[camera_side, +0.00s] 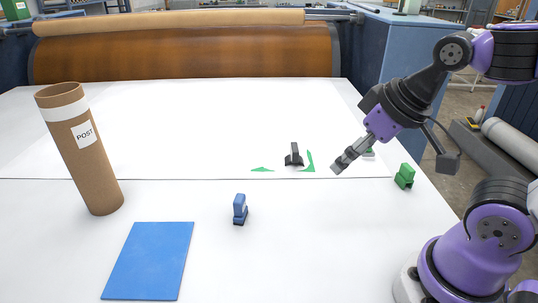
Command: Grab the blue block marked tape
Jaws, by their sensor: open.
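A small blue block (240,208) stands upright on the white table, just right of the blue mat. Any marking on it is too small to read. My gripper (342,162) is open and empty above the table, up and to the right of the blue block and well apart from it. It points down and to the left.
A cardboard tube (85,160) labelled POST stands at the left. A flat blue mat (150,262) lies at the front. A dark block (294,156) sits between green marks (309,162). A green block (404,176) stands near the right edge. A large roller (180,55) spans the back.

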